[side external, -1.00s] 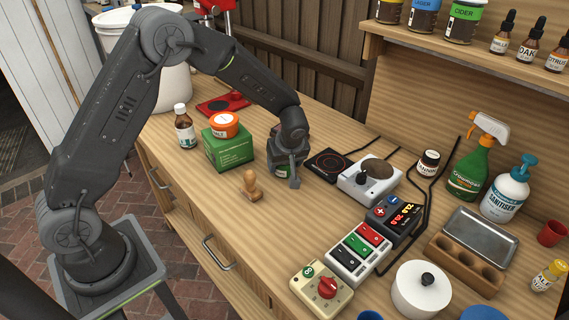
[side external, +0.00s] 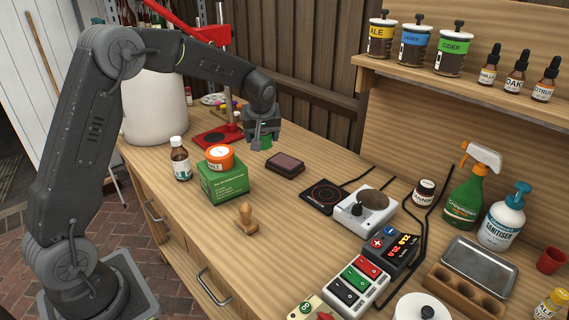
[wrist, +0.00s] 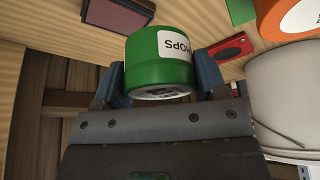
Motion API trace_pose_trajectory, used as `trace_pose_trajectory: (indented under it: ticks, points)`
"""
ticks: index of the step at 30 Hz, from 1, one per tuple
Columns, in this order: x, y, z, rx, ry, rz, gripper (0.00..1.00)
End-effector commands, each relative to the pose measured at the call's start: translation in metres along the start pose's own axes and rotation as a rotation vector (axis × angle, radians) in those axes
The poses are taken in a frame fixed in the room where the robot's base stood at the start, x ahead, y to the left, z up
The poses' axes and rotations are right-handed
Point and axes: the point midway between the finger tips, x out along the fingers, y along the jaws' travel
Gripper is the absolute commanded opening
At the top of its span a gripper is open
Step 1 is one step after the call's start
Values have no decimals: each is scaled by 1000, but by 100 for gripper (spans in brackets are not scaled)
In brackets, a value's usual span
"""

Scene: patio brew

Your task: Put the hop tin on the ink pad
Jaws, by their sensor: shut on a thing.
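The hop tin is green with a white label reading HOPS, seen upside down in the wrist view (wrist: 150,68). My gripper (wrist: 160,82) is shut on the tin, a finger at each side. In the side view, a bit of the tin's green (side external: 266,144) shows under my gripper (side external: 263,139); the rest is hidden by the fingers. The tin is held in the air, behind and left of the ink pad. The ink pad (side external: 285,163) is a dark rectangle with a maroon top, lying bare on the bench; it also shows in the wrist view (wrist: 117,13).
A green box (side external: 222,182) with an orange tin (side external: 220,157) on top stands left of the pad. A brown bottle (side external: 180,160), a wooden stamp (side external: 246,218), a red press (side external: 217,137) and a black hot plate (side external: 322,196) are nearby. The bench right around the pad is clear.

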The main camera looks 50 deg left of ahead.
Motion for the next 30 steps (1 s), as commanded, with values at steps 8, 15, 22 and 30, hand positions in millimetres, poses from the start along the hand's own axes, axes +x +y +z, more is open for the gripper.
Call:
trace_pose_trajectory:
  ticks: [8, 15, 22, 30]
  points:
    - [9, -37, -64, 119, 0, 51, 38]
    - [18, -28, -68, 157, -3, 63, 38]
    - [42, 21, -46, 157, -3, 63, 38]
    - [63, 64, -28, 153, -1, 62, 38]
